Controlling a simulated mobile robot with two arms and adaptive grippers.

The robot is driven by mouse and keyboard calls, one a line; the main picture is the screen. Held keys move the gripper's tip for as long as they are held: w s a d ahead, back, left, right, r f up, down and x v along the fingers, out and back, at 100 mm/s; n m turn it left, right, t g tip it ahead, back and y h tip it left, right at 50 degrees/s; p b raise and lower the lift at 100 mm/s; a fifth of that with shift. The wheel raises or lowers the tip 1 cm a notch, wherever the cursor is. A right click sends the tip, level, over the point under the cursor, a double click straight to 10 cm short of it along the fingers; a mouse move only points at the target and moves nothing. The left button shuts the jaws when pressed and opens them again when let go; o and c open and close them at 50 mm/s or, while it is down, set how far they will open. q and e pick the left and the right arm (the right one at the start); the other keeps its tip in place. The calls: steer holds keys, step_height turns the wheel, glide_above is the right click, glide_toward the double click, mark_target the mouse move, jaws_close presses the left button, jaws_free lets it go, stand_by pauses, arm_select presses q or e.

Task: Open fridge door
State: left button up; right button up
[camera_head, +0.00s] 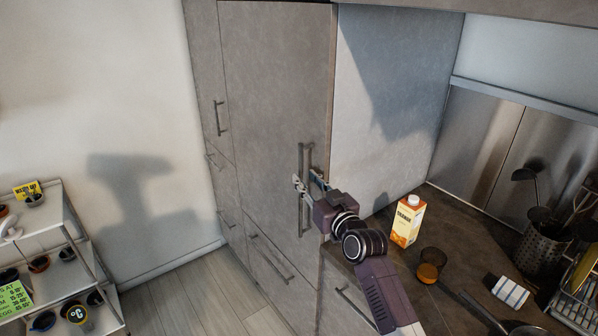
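The fridge door looks to be the tall grey cabinet panel (268,95), and it is shut flush with the panels around it. A long vertical metal handle (301,220) runs along its right side. My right gripper (308,182) is at the middle of this handle. Its two fingers are spread apart, one to the left and one to the right of the handle. Whether they touch the bar cannot be told. The gripper hides part of the handle. My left gripper is not in view.
On the dark counter right of my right arm stand a juice carton (408,221), a glass with orange drink (430,266), a striped cloth (510,291) and a utensil holder (541,249). A plant shelf (72,238) stands at the left. The floor (190,305) before the cabinets is clear.

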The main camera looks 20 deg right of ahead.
mark_target(302, 175)
steer(key=shift+w+a+f, duration=0.1)
steer(key=shift+w+a, duration=0.05)
steer(key=shift+w, duration=0.9)
steer(key=shift+w+a, duration=0.15)
steer(key=shift+w, duration=0.9)
jaws_close()
